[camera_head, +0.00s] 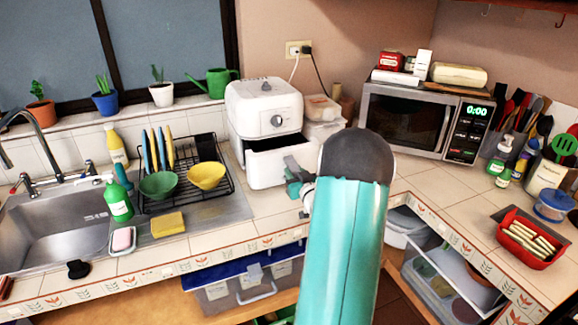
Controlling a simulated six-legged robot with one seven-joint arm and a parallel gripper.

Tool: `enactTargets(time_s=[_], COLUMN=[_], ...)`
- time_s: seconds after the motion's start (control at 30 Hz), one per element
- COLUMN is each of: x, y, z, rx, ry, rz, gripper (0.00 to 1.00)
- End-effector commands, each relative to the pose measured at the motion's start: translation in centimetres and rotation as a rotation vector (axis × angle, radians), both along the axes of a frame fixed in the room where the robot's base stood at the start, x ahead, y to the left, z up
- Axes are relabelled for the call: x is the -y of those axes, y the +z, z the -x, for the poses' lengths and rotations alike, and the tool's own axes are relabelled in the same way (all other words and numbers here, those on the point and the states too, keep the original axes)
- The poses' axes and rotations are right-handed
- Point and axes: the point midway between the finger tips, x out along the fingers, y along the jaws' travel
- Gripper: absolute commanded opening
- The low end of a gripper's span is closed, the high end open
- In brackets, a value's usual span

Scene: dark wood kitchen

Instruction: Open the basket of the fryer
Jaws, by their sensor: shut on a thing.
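The white fryer (264,104) stands on the tiled counter against the back wall, with a dial on its front. Its basket (268,171) is pulled partly out toward me, and a dark gap shows above the basket front. My gripper (296,182) is at the right side of the basket front and is shut on the basket's handle.
A dish rack (187,176) with bowls and plates stands left of the fryer, beside the sink (50,235). A microwave (422,117) stands to the right. Clear containers (322,110) sit close behind the fryer's right side. Counter in front of the basket is clear.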

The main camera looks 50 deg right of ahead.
Motion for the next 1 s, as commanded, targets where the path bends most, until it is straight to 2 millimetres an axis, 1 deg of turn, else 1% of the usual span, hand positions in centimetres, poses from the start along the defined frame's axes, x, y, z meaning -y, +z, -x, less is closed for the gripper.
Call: enactTargets(time_s=[0.03,0.1,0.2,0.3,0.47,0.77,0.8,0.9,1.0], x=[-0.7,-1.4,-2.2,-2.8,-3.2,-3.3,-3.3,-3.3,-3.3], y=[-0.1,-0.1,-0.1,-0.1,-0.1,-0.1,-0.1,-0.1,-0.1], z=[1.2,2.4,3.8,4.7,5.4,5.6,5.6,5.6,5.6], rx=[-0.003,-0.004,-0.003,-0.002,-0.002,-0.002,-0.002,-0.002,-0.001], ry=[-0.001,-0.002,-0.002,0.0,0.0,0.001,0.001,0.0,0.0], rz=[-0.002,-0.003,-0.003,-0.002,-0.002,-0.002,-0.002,-0.002,-0.002], gripper=[0.0,0.0,0.0,0.0,0.0,0.0,0.33,0.51,0.51])
